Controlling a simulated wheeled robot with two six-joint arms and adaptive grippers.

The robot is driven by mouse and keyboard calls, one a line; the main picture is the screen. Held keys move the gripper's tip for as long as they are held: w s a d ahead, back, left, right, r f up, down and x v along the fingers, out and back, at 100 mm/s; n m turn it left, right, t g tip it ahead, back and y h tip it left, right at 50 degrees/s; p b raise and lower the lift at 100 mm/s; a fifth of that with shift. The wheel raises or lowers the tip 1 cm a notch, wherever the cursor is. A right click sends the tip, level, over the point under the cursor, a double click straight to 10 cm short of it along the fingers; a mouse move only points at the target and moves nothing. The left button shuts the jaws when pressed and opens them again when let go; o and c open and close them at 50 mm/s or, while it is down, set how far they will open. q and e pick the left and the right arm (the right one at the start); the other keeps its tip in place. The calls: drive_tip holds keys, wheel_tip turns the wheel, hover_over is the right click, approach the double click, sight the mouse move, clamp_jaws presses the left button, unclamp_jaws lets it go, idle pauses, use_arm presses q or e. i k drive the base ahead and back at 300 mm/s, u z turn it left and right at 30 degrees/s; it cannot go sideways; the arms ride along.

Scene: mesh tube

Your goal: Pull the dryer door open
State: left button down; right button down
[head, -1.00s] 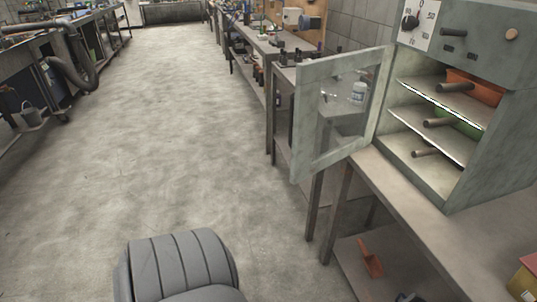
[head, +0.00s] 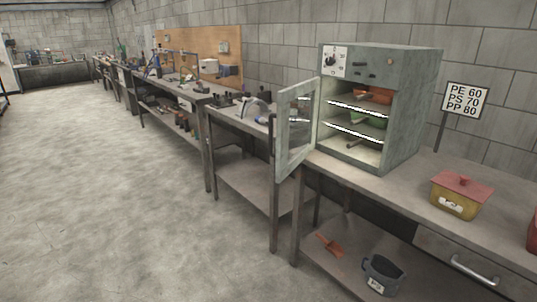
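The dryer (head: 402,105) is a grey-green box on the workbench, right of centre in the head view. Its framed glass door (head: 283,136) stands swung wide open on the left side, out past the bench's front edge. Inside are lit shelves holding an orange tray (head: 374,95) and a green tray (head: 368,119), with handles pointing outward. A further handle shows on the lowest level. A dial and small knobs sit on the dryer's upper panel. Neither of my grippers shows in the head view now, and nothing visible touches the door.
A sign (head: 465,100) reads PE 60, PS 70, PP 80. A yellow box with a red lid (head: 460,195) stands on the bench right of the dryer. A dark bucket (head: 382,275) and an orange scoop (head: 330,245) are on the lower shelf. The floor (head: 120,200) at left is clear.

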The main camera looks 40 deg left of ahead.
sight(284, 167)
drive_tip(key=u, duration=0.3)
drive_tip(key=i, duration=0.85)
drive_tip(key=z, duration=0.15)
